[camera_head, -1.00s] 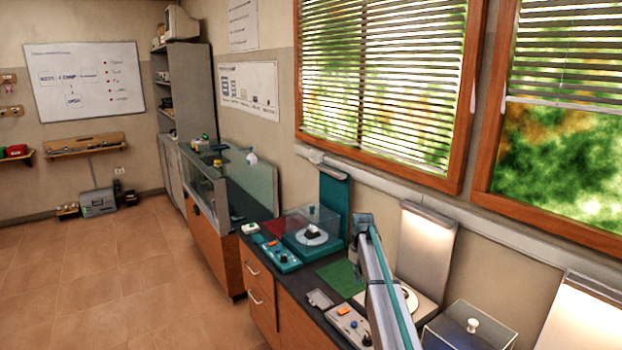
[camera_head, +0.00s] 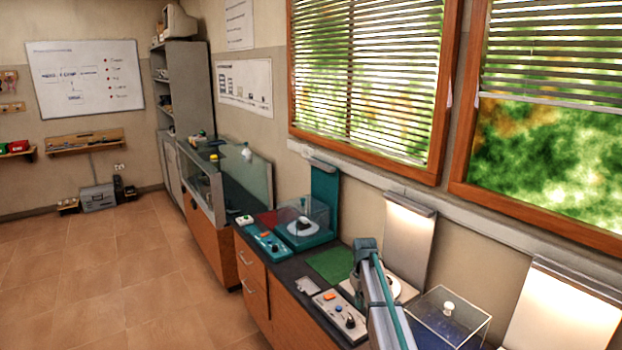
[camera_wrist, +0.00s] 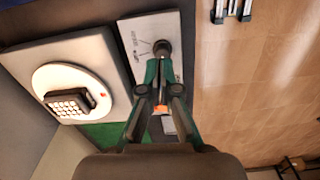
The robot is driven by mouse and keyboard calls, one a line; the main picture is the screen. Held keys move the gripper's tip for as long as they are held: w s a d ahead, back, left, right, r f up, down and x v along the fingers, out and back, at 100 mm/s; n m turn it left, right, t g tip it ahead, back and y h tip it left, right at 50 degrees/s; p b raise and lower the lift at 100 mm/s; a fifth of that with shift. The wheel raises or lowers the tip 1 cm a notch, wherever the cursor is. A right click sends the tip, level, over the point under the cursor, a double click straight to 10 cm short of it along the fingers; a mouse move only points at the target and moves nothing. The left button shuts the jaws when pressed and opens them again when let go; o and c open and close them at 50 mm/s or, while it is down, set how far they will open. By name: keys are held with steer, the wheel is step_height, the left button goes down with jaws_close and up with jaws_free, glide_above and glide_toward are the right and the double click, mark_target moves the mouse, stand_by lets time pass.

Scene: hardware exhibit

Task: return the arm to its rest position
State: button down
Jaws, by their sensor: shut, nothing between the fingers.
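My arm (camera_head: 378,293) reaches up from the lower edge of the head view, over the dark counter; I cannot make out its fingers there. In the wrist view my gripper (camera_wrist: 160,68) is shut and empty, its fingers together. The fingertips show just below a black knob (camera_wrist: 160,48) on a white control panel (camera_wrist: 151,28); I cannot tell whether they touch it. The panel also shows in the head view (camera_head: 326,302), left of my arm. An orange button (camera_wrist: 160,110) shows partly behind the fingers.
A round white plate with a dark keypad-like piece (camera_wrist: 68,102) sits left of my gripper. A green mat (camera_head: 330,263), a teal exhibit (camera_head: 305,238) and a clear case (camera_head: 449,318) stand on the counter. The tiled floor (camera_head: 125,270) on the left is clear.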

steer(key=s+f+m, duration=0.2)
steer(key=s+f, duration=0.3)
steer(key=s, duration=0.7)
steer(key=s+f+m, duration=0.2)
steer(key=s+f, duration=0.2)
steer(key=s, duration=0.9)
steer(key=s+f+m, duration=0.1)
steer(key=s+f, duration=0.4)
steer(key=s, duration=0.7)
steer(key=s+f+g+b, duration=0.6)
steer(key=s+f+b, duration=0.4)
steer(key=s+f, duration=1.8)
steer(key=shift+s+f+m+g+b, duration=0.3)
steer(key=shift+s+f+g, duration=0.1)
steer(key=shift+s, duration=0.2)
steer(key=shift+d, duration=0.1)
